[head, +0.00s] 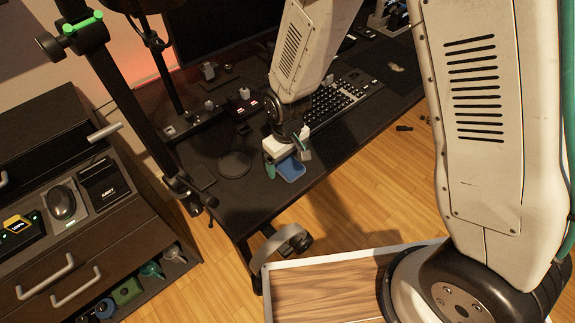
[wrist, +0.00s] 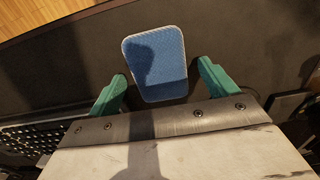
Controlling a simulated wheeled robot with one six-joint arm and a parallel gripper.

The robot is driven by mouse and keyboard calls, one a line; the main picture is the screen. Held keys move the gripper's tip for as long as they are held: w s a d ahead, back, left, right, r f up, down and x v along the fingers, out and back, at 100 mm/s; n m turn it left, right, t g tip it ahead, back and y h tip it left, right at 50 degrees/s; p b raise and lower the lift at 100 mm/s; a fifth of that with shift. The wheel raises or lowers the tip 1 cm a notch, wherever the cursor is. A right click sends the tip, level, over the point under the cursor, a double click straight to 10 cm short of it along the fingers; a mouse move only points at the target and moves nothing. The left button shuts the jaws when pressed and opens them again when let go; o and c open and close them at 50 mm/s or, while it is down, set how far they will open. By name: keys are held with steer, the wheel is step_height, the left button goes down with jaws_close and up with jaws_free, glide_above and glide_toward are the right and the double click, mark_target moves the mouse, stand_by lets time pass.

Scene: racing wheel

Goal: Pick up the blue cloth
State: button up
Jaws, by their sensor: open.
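The blue cloth (wrist: 156,62) is a rounded flat piece with a pale edge, lying on the dark desk top (wrist: 60,65). In the head view the cloth (head: 291,169) lies near the desk's front edge. My gripper (wrist: 163,88) has green fingers, which stand apart on the left and right of the cloth's near end in the wrist view. In the head view my gripper (head: 286,163) is over the desk right at the cloth. The jaws are open and hold nothing. A shadow covers part of the cloth. I cannot tell the exact height of the fingertips above the desk.
A keyboard (head: 335,100) lies behind my gripper, and a dark round pad (head: 234,165) lies to its left. A monitor (head: 225,35) stands at the back. A drawer cabinet (head: 75,240) is at the left. Wooden floor (head: 385,165) lies in front of the desk.

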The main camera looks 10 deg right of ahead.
steer(key=c, duration=1.2)
steer(key=shift+o, duration=0.2)
steer(key=shift+r, duration=0.1)
